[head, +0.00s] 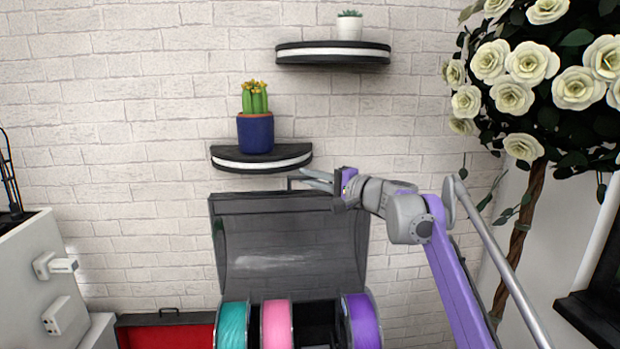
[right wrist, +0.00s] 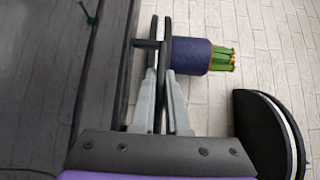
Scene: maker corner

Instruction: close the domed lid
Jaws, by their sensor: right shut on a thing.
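The domed lid (head: 290,250) is a dark see-through cover standing raised behind several filament spools, against the brick wall. Its handle (head: 291,184) sticks up from the top edge. My right gripper (head: 306,180) reaches in from the right and is shut on this handle. In the right wrist view the two fingers (right wrist: 161,30) close around the dark handle (right wrist: 146,44), beside the lid's dark frame (right wrist: 96,80). The lid's hinge side is mostly hidden behind the spools. My left gripper is not in view.
Teal (head: 231,325), pink (head: 277,325) and purple (head: 362,322) spools stand below the lid. A shelf (head: 262,158) with a potted cactus (head: 255,132) is just above it. A red box (head: 165,333) lies left. A rose tree (head: 530,85) stands right.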

